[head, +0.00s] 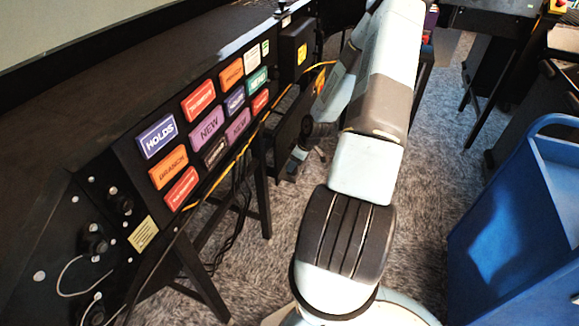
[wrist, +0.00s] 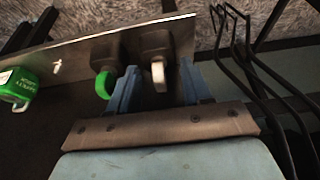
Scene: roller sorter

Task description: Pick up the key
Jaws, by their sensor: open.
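In the wrist view, a pale, rounded, upright piece (wrist: 158,74) that looks like a key's head stands out from a dark block on a panel. My gripper (wrist: 157,88) is open, with one blue-grey finger on each side of this piece. I cannot tell whether either finger touches it. A similar green rounded piece (wrist: 105,86) stands on another dark block, just outside the left finger. The key cannot be made out in the head view, where my arm hangs beside the black console (head: 120,165).
A green padlock-like piece (wrist: 17,84) lies at the left of the wrist view. Black bent rods or cables (wrist: 252,58) run close on the right. In the head view, labelled coloured plates (head: 207,127) cover the console face, and a blue cart (head: 515,225) stands at right.

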